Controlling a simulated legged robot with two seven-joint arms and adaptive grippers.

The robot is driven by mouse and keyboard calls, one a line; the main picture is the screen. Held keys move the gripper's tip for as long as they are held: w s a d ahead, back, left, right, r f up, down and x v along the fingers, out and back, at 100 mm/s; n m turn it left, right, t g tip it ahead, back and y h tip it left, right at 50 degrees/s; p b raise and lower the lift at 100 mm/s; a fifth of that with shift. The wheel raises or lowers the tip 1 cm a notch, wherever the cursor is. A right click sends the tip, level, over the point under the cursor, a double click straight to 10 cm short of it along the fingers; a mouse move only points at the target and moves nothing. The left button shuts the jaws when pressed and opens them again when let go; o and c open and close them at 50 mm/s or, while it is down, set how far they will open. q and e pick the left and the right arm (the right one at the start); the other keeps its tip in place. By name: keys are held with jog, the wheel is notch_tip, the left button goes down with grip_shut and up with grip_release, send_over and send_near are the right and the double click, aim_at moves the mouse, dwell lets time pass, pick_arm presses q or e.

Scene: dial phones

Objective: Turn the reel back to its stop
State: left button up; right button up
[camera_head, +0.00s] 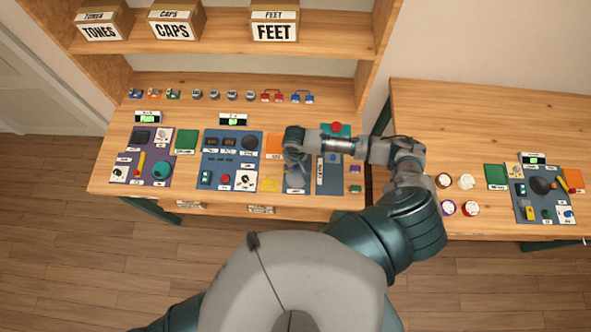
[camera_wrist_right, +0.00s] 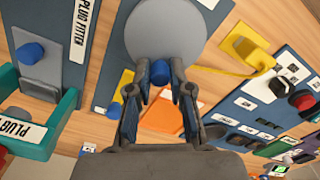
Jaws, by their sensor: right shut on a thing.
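The reel is a flat grey disc (camera_wrist_right: 170,30) on a blue-grey panel in the right wrist view. Its small blue knob (camera_wrist_right: 160,72) sits near the rim on my side. My right gripper (camera_wrist_right: 160,84) has one finger on each side of this knob and is closed on it. In the head view the reel (camera_head: 296,180) shows partly below my right gripper (camera_head: 294,158), whose wrist hides the rest. A stop on the reel cannot be made out. My left gripper is out of view.
Beside the reel are a grey plate with a blue knob (camera_wrist_right: 30,52), a teal holder (camera_wrist_right: 38,130), an orange card (camera_wrist_right: 168,116) and a yellow piece (camera_wrist_right: 255,56). Another dark blue panel (camera_head: 210,160) stands left on the bench. Jars (camera_head: 467,181) stand on the right-hand table.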

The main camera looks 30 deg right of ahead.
aim_at(297, 182)
jog(key=shift+a+r+p, duration=0.1)
jog(key=shift+a+p, duration=0.45)
jog(key=shift+p, duration=0.15)
jog(key=shift+s+a, duration=0.1)
jog(key=shift+a, duration=0.2)
jog(key=shift+s+a, duration=0.4)
jog(key=shift+a, duration=0.15)
jog(key=shift+s+a, duration=0.25)
jog(key=shift+s, duration=1.15)
jog(key=shift+s+d, duration=0.65)
jog(key=o, duration=0.6)
jog(key=shift+d, duration=0.1)
jog(key=shift+o, duration=0.2)
jog(key=shift+w+d, duration=0.1)
